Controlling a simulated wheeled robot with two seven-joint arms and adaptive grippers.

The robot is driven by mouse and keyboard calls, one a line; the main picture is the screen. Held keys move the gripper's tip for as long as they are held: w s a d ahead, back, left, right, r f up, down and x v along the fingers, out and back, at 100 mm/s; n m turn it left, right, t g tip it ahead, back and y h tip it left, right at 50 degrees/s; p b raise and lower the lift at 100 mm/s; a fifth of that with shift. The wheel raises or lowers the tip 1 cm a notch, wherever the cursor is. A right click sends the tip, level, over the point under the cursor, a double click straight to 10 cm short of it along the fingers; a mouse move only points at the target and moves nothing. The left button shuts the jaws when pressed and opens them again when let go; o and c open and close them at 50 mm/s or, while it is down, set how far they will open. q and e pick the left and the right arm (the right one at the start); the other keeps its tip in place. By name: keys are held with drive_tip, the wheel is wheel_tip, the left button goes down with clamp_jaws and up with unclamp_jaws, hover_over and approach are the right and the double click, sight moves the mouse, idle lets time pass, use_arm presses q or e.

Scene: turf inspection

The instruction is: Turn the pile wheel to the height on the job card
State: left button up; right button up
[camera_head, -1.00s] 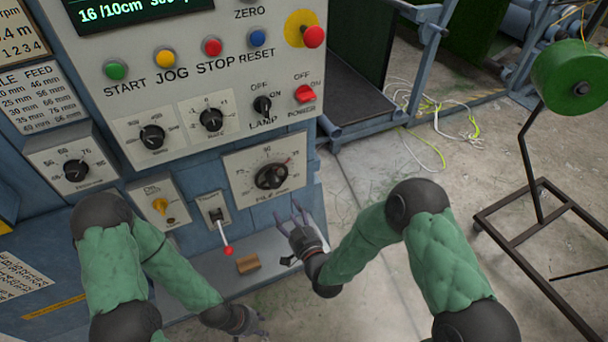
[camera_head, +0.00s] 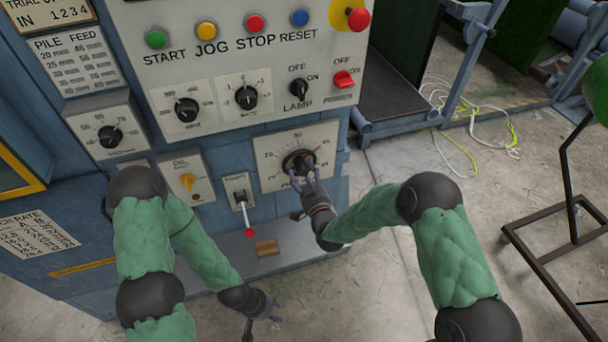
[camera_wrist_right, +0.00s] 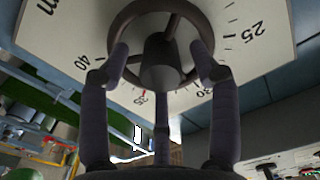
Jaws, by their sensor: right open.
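The pile wheel (camera_head: 297,161) is a small dark handwheel on a pale dial plate (camera_head: 268,148) low on the cabinet front. My right gripper (camera_head: 308,178) is at the wheel, with open fingers reaching up to it. In the right wrist view the spoked wheel (camera_wrist_right: 162,45) sits between the spread fingers of that gripper (camera_wrist_right: 160,75). They are around or beside its rim; firm contact cannot be told. The scale shows 25, 30, 35 and 40, with a red mark beside 35. My left gripper (camera_head: 265,318) hangs low, empty, its fingers apart.
A lever with a red knob (camera_head: 249,232) and a brown block (camera_head: 267,247) are left of and below the wheel. A pile feed card (camera_head: 77,61) and a cut-off trial card (camera_head: 53,12) are at upper left. A dark stand (camera_head: 555,260) is at right.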

drive_tip(key=shift+c, duration=0.2)
drive_tip(key=c, duration=1.1)
drive_tip(key=shift+f+m+b, duration=0.15)
drive_tip(key=shift+m+b, duration=0.65)
drive_tip(key=shift+m, duration=0.3)
drive_tip(key=m+b, duration=0.2)
drive_tip(key=m, duration=0.1)
drive_tip(key=shift+m, duration=0.3)
drive_tip(key=m+b, duration=0.3)
drive_tip(key=m, duration=0.2)
drive_tip(key=shift+s+a+m+b, duration=0.1)
drive_tip(key=shift+m+b, duration=0.25)
drive_tip(key=shift+m, duration=0.35)
